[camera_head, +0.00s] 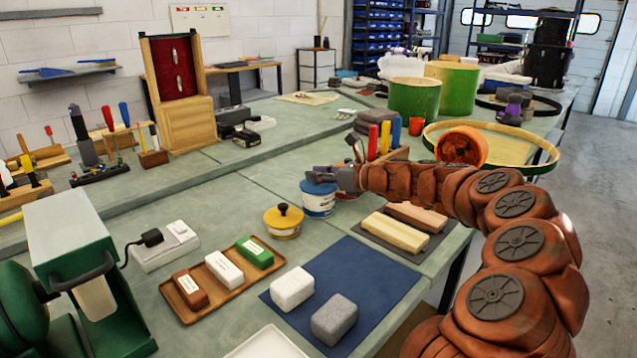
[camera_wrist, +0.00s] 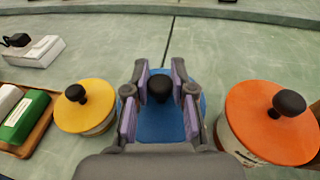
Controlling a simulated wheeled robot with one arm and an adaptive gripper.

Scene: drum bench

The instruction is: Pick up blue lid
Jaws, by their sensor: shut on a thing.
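The blue lid (camera_wrist: 160,118) with a black knob (camera_wrist: 160,87) lies between my fingers in the wrist view. My gripper (camera_wrist: 160,90) is shut on the knob, with the purple pads on either side of it. In the head view, the blue lid (camera_head: 318,187) shows on top of a white jar (camera_head: 318,203) with a blue label, and my gripper (camera_head: 325,175) is right above it, reaching in from the right. The fingers hide part of the lid there. I cannot tell whether the lid is still touching the jar.
A yellow-lidded jar (camera_head: 283,221) stands left of the blue one. An orange-lidded jar (camera_wrist: 270,122) stands close on the right in the wrist view. A wooden tray (camera_head: 170,290) with blocks, a blue mat (camera_head: 385,285) and a tool holder (camera_head: 398,153) are nearby.

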